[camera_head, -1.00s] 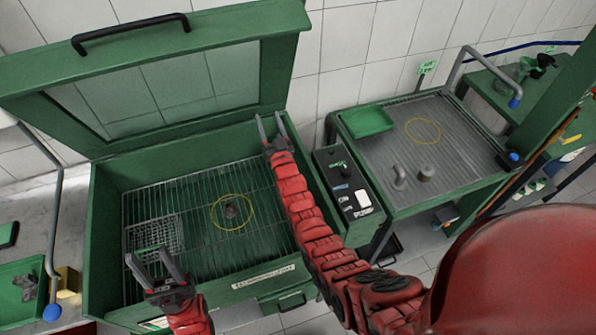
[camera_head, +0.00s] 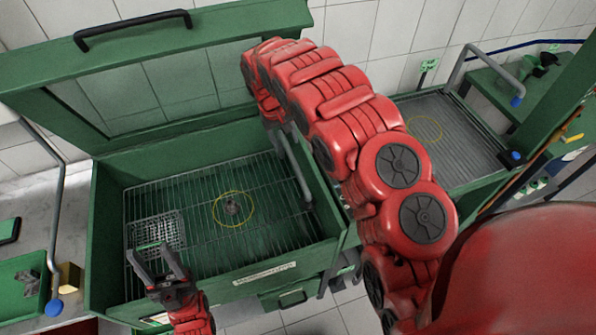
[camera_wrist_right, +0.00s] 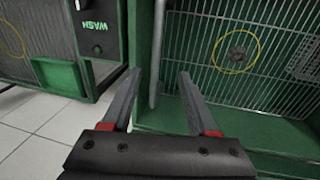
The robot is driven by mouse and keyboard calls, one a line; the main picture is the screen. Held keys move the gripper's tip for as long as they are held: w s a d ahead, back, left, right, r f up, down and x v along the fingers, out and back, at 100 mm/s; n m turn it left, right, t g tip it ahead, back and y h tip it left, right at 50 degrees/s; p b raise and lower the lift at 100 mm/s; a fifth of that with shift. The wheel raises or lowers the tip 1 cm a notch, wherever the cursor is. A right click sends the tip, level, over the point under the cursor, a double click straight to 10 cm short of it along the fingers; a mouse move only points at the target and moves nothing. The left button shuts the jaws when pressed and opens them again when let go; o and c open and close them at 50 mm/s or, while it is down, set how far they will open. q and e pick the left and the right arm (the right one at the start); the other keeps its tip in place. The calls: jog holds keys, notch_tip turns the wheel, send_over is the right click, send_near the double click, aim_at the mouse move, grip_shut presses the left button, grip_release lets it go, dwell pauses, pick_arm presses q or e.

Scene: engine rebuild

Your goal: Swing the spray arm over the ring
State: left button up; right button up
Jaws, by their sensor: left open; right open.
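The spray arm (camera_head: 298,172) is a grey bar along the right side of the green wash tank (camera_head: 215,283). It stands apart from the yellow ring (camera_head: 233,191) on the tank's wire rack. A small dark part (camera_head: 232,207) sits inside the ring. In the right wrist view, the spray arm (camera_wrist_right: 158,45) runs between the open fingers of my right gripper (camera_wrist_right: 159,74); I cannot tell whether they touch it. My own arm hides most of that gripper in the head view. My left gripper (camera_head: 149,250) is open and empty over the tank's front left.
A wire basket (camera_head: 157,231) stands on the rack, left of the ring. The raised lid (camera_head: 150,75) stands at the back. The control panel (camera_wrist_right: 99,30) and a ribbed bench (camera_head: 455,130) lie right of the tank. The rack around the ring is clear.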

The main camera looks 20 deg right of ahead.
jog(key=b, duration=1)
send_over(298, 173)
jog(key=a, duration=0.1)
notch_tip(298, 173, down, 12)
jog(key=shift+s+a, duration=0.1)
jog(key=shift+s, duration=0.05)
jog(key=f+p, duration=0.2)
jog(key=shift+d+f, duration=0.35)
jog(key=shift+f, duration=0.05)
jog(key=shift+d+f+p, duration=0.2)
jog(key=shift+f+p, duration=0.15)
jog(key=shift+f, duration=0.55)
grip_shut()
